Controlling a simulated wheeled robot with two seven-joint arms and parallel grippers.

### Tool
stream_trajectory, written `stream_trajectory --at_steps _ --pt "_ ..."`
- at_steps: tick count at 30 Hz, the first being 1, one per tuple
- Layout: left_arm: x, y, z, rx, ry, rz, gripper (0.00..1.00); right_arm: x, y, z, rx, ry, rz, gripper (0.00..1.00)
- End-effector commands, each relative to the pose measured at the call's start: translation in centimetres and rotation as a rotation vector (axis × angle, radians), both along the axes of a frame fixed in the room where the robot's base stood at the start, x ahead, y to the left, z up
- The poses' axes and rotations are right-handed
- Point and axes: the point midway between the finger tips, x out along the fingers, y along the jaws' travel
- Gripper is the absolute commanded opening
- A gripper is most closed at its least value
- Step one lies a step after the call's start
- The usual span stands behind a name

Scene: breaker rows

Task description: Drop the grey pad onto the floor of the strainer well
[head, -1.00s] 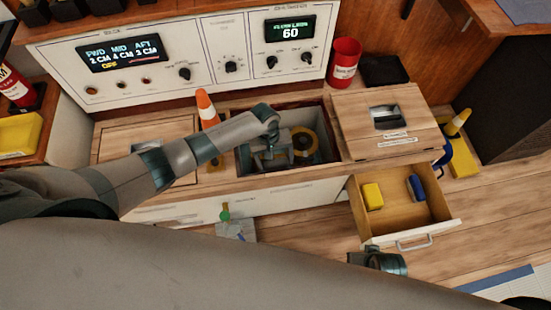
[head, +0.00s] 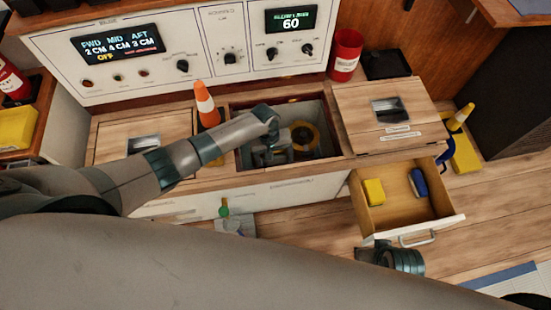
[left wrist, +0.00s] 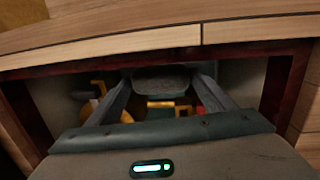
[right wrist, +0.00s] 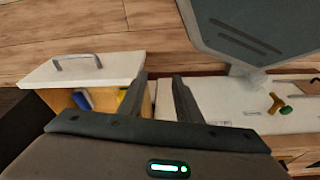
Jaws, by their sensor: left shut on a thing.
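The strainer well (head: 328,118) is an open, dark-rimmed hatch in the wooden counter, in the middle of the head view. My left gripper (head: 268,152) reaches down into it from the left. The left wrist view shows its fingers spread around the grey pad (left wrist: 162,80), a rounded dark-grey block held between the tips inside the well opening. The pad is hard to make out in the head view, and the well floor beneath it is mostly hidden. My right gripper (right wrist: 161,82) is empty, with a gap between its fingers, near the open drawer.
A yellow ring-shaped part (head: 304,135) shows inside the well. An orange cone (head: 206,104) stands at the well's left edge. A closed wooden hatch (head: 350,105) lies to the right. The open drawer (head: 440,220) holds a yellow block (head: 374,192) and a blue one (head: 419,184).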

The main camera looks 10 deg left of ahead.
Motion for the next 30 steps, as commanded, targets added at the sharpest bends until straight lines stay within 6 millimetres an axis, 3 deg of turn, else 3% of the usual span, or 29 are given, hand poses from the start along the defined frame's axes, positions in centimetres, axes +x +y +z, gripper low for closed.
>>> stream_trajectory --at_steps 8,9,12,23,30 --pt "0.0 0.0 0.0 0.000 0.000 0.000 0.54 0.0 0.0 0.1 -0.001 -0.002 0.000 0.31" --pt "0.0 0.0 0.0 0.000 0.000 0.000 0.78 0.0 0.0 0.1 -0.001 -0.002 0.000 0.31" --pt "0.0 0.0 0.0 0.000 0.000 0.000 0.97 0.0 0.0 0.1 -0.001 -0.002 0.000 0.31" --pt "0.0 0.0 0.2 -0.001 -0.001 -0.001 0.97 0.1 0.0 0.2 0.001 -0.002 -0.001 0.31" --pt "0.1 0.3 1.9 -0.001 -0.001 -0.001 0.97 0.1 0.1 -1.1 0.001 0.004 0.001 0.31"
